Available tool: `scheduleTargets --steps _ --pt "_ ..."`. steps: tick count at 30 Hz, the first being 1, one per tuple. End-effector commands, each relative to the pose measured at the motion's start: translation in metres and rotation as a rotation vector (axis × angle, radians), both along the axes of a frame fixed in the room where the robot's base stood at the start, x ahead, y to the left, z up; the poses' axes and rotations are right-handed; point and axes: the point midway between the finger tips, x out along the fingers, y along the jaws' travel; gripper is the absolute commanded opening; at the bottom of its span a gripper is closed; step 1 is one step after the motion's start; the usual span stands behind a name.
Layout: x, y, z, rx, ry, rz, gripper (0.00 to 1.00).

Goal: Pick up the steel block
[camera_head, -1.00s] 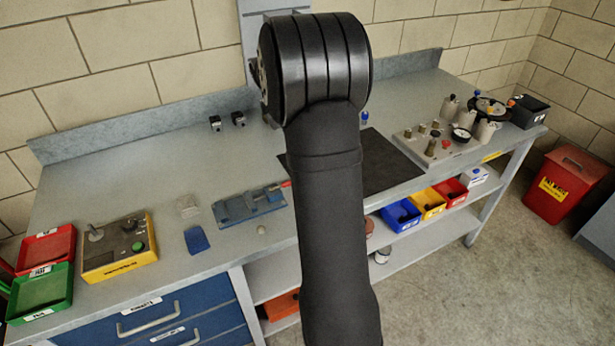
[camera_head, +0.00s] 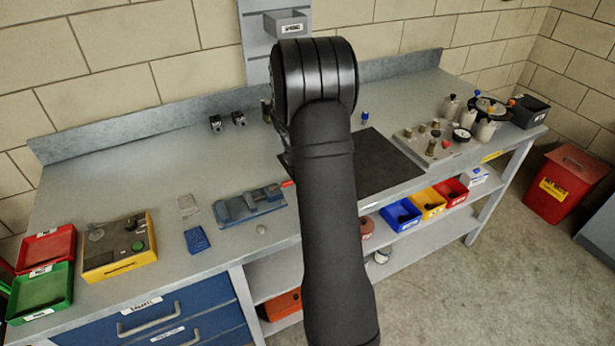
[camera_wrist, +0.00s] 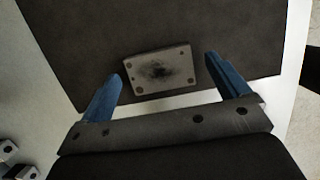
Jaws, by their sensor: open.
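The steel block (camera_wrist: 160,71) shows in the wrist view as a grey rectangular plate with corner holes and a dark smudge in its middle. It lies on the dark mat (camera_wrist: 80,30). My gripper (camera_wrist: 167,68) is open, with one blue finger on each side of the block in the picture. I cannot tell how high the fingers are above it, and nothing is held. In the head view my black arm hides the block and the gripper; the dark mat (camera_head: 385,165) shows to the right of the arm.
A blue vise (camera_head: 250,205) sits left of my arm. A fixture plate with several knobs (camera_head: 440,145) stands right of the mat. A yellow control box (camera_head: 120,265) and red (camera_head: 45,248) and green (camera_head: 40,290) trays are at the left. Two small black blocks (camera_head: 227,121) stand near the back.

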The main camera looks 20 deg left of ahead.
Motion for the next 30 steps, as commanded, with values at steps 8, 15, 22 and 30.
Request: scheduleTargets --steps 8,15,22,30 --pt "0.001 -0.001 -0.003 0.001 -0.001 0.000 0.85" --pt "0.001 -0.001 -0.003 0.001 -0.001 0.000 0.38" --pt "0.001 0.000 -0.002 0.001 -0.002 0.001 0.29" --pt "0.002 0.000 0.012 0.001 -0.003 0.001 0.29"
